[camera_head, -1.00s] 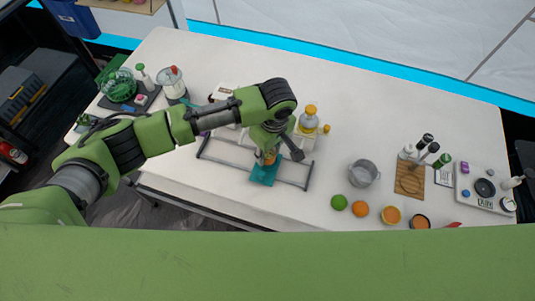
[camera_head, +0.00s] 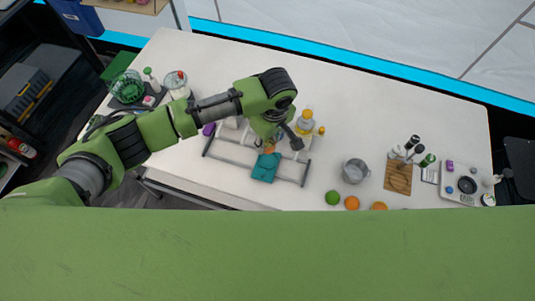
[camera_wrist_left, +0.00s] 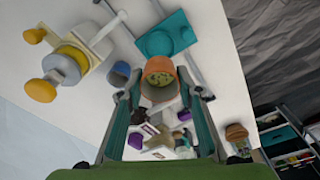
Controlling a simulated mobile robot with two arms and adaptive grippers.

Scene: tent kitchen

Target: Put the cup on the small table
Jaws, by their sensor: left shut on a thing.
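An orange-brown cup (camera_wrist_left: 160,82) sits between my left gripper's fingers (camera_wrist_left: 161,95) in the left wrist view. Its open mouth faces the camera and shows something greenish inside. In the head view my left gripper (camera_head: 268,142) is over the long white table, mostly hidden by its own wrist. Only a bit of orange shows under it. The gripper is shut on the cup. A teal flat-topped piece (camera_head: 265,168) stands just in front of it, and it also shows in the left wrist view (camera_wrist_left: 167,36), apart from the cup. I cannot make out a separate small table. My right gripper is out of view.
The long white table (camera_head: 400,115) carries a grey rail frame (camera_head: 228,163) around the teal piece. A metal pot (camera_head: 355,170), fruit and a wooden board (camera_head: 398,177) lie further right. The back middle is clear.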

